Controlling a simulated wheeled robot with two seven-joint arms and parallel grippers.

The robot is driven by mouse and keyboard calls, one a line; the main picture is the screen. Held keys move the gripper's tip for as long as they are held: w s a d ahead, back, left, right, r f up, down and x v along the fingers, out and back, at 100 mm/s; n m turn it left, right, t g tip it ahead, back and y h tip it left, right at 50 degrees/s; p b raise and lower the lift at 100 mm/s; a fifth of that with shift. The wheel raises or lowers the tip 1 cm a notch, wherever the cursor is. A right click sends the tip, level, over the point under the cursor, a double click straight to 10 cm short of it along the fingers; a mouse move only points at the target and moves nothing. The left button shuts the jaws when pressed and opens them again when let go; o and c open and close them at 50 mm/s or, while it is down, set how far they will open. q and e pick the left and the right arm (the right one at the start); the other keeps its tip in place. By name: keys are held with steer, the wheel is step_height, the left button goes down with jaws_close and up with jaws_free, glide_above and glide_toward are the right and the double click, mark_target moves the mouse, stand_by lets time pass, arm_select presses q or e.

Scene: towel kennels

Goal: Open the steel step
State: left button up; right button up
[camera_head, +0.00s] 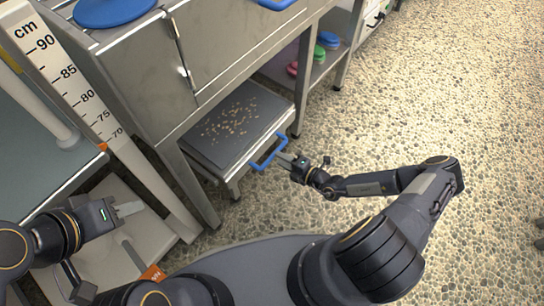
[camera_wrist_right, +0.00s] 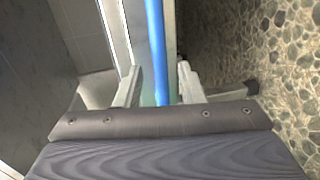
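The steel step (camera_head: 188,146) is a low pull-out platform with a dark top, sticking out from under the steel cabinet. Small tan bits (camera_head: 230,120) are scattered on its top. Its blue handle (camera_head: 268,152) is on the front edge. My right gripper (camera_head: 286,159) is at the handle. In the right wrist view the blue handle bar (camera_wrist_right: 156,50) runs between my two fingers (camera_wrist_right: 159,85), with a visible gap on each side, so the gripper looks open around it. My left gripper (camera_head: 128,209) is at the lower left, away from the step; its finger spacing is unclear.
The steel cabinet (camera_head: 225,50) stands above the step, with a blue disc (camera_head: 112,10) on top. A height scale (camera_head: 75,85) leans at the left. A shelf (camera_head: 322,66) at the right holds green and pink items. The pebbled floor (camera_head: 440,90) at the right is clear.

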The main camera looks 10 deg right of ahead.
mark_target(273, 154)
steer(key=shift+b+x, duration=0.5)
steer(key=shift+x, duration=1.85)
steer(key=shift+c, duration=0.2)
jaws_close()
